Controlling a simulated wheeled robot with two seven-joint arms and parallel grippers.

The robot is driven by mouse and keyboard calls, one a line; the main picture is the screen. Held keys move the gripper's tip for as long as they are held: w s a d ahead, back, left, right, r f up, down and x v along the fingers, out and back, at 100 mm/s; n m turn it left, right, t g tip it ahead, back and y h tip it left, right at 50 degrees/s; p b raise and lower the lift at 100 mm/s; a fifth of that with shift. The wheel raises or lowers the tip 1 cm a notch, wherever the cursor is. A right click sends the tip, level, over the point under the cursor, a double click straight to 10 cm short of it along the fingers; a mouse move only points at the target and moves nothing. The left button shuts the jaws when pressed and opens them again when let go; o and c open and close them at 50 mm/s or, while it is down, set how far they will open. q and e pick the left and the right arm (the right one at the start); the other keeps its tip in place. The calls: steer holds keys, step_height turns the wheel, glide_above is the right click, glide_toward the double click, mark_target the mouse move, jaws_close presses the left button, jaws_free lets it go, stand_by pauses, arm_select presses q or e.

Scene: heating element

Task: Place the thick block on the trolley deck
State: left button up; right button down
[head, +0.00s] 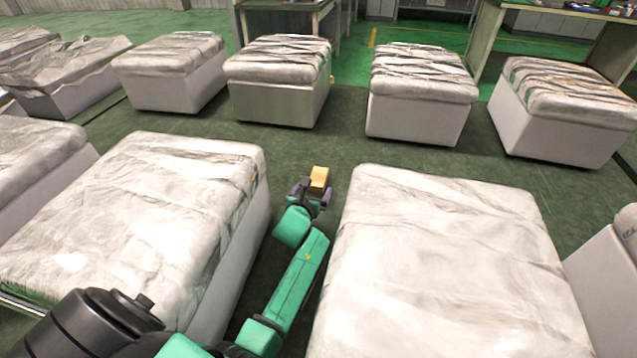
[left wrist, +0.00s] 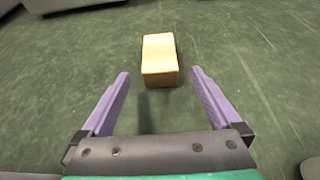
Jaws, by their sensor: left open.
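The thick block (head: 320,177) is a yellow-orange wooden block on the dark green floor, in the aisle between two large wrapped boxes. It also shows in the left wrist view (left wrist: 159,60), just ahead of and between the two purple fingertips. My left gripper (head: 311,195) is open and empty, reaching down the aisle with the block right beyond its fingers; the fingers also show in the left wrist view (left wrist: 161,82). The fingers do not touch the block. The trolley deck cannot be made out for certain in either view. My right gripper is not in view.
A plastic-wrapped box (head: 140,200) stands close left of my arm and another (head: 450,260) close right, leaving a narrow aisle. More wrapped boxes (head: 279,82) stand in a row beyond. Workbenches (head: 490,30) are at the back. Green floor (head: 300,145) is clear between the rows.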

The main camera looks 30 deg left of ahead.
mark_target(316, 185)
arm_select(q)
steer(key=b+x, duration=0.1)
steer(key=x, duration=0.3)
steer(key=shift+w+r, duration=0.1)
steer(key=shift+w, duration=0.05)
steer(key=shift+r, duration=0.1)
steer(key=c, duration=0.4)
jaws_close()
steer(key=shift+r, duration=0.1)
